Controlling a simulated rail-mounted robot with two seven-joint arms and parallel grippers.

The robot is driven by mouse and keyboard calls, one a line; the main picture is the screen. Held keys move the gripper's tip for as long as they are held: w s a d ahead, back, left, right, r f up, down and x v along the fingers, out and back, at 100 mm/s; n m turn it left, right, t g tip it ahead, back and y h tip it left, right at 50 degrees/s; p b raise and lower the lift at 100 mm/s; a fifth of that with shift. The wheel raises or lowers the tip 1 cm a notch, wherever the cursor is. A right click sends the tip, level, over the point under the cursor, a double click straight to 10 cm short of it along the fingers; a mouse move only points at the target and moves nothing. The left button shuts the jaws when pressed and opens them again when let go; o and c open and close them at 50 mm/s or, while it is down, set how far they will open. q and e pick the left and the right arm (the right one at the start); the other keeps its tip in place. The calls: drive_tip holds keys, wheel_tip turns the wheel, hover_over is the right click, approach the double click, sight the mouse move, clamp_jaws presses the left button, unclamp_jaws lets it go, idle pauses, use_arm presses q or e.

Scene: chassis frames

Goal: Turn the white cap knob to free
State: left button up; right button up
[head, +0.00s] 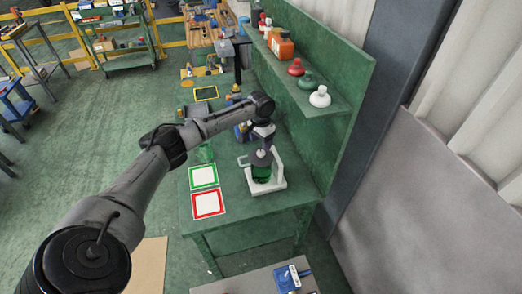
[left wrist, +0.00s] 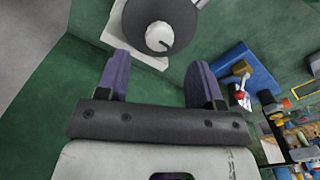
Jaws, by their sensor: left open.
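The white cap knob (left wrist: 158,37) shows in the left wrist view as a round white knob with a dark mark, at the middle of a dark grey disc (left wrist: 178,15). In the head view the disc (head: 256,158) tops a green cylinder (head: 261,174) in a white stand (head: 279,181) on the green bench. My left gripper (head: 263,138) is above the disc. In the left wrist view its purple fingers (left wrist: 159,70) are apart with nothing between them, and the knob is beyond their tips. In the head view the gripper hides most of the knob. My right gripper is not in view.
A green-framed card (head: 203,177) and a red-framed card (head: 208,204) lie left of the stand. A blue item (left wrist: 247,72) lies to the right in the wrist view.

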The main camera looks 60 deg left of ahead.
sight(261, 152)
use_arm(q)
drive_tip(key=shift+f, duration=2.7)
drive_tip(key=c, duration=0.9)
